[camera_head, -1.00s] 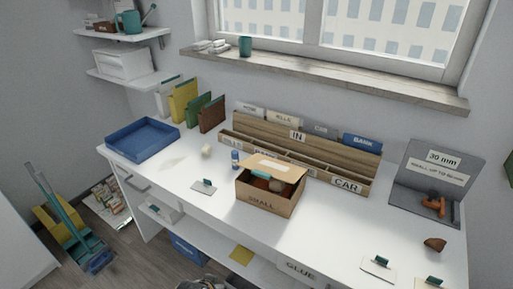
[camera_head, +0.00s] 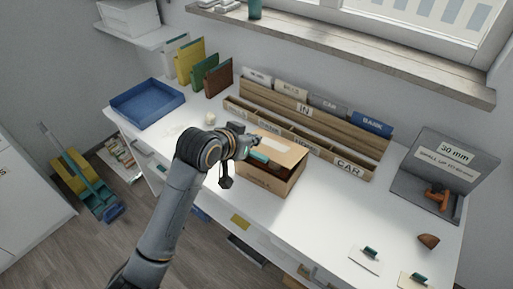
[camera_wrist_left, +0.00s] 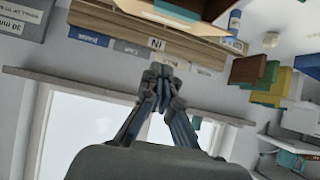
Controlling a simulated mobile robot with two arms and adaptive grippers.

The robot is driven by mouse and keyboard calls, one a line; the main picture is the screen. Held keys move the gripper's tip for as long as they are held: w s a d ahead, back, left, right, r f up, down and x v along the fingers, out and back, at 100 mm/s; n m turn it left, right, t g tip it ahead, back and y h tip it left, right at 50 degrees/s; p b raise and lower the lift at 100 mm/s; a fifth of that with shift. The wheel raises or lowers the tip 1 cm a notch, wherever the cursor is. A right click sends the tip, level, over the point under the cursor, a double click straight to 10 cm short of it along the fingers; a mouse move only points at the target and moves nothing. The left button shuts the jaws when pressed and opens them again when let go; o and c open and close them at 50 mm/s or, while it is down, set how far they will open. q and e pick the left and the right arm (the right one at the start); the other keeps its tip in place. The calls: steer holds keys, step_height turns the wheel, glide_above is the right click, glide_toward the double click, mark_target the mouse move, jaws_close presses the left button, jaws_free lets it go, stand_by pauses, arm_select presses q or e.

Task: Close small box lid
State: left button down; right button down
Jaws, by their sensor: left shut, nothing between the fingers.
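The small brown cardboard box (camera_head: 273,184) stands on the white desk in the head view. A tan lid panel (camera_head: 287,151) shows over its back and right part, and a dark gap with a teal piece shows at its front left. My arm hides the left side, so I cannot tell how far the lid is down. My left gripper (camera_head: 243,143) is at the box's upper left edge, shut and empty; I cannot tell whether it touches the lid. In the left wrist view the gripper (camera_wrist_left: 161,80) shows with its fingers together. My right gripper is not in view.
A wooden letter rack (camera_head: 318,125) stands close behind the box. A blue tray (camera_head: 147,103) is at the desk's left end. A grey stand (camera_head: 436,172) is at the right. The desk right of the box is mostly clear.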

mark_target(257, 150)
arm_select(q)
steer(key=x, duration=0.4)
steer(key=shift+d, duration=0.1)
steer(key=shift+s+a+f+p, duration=0.15)
steer(key=shift+f+p, duration=0.1)
steer(key=shift+f, duration=0.35)
steer(key=shift+s+a+f+p, duration=0.1)
steer(key=shift+s+f+p, duration=0.15)
steer(key=shift+f, duration=0.35)
steer(key=shift+s+a+f, duration=0.2)
steer(key=shift+f, duration=0.5)
steer(key=shift+f, duration=0.1)
step_height(257, 150, down, 8)
steer(key=s+a+t+h+b, duration=0.1)
steer(key=s+t+b, duration=0.1)
steer(key=b, duration=0.5)
steer(key=shift+s+a+r+t+h, duration=0.2)
steer(key=shift+t+h, duration=0.1)
steer(key=shift+f, duration=0.1)
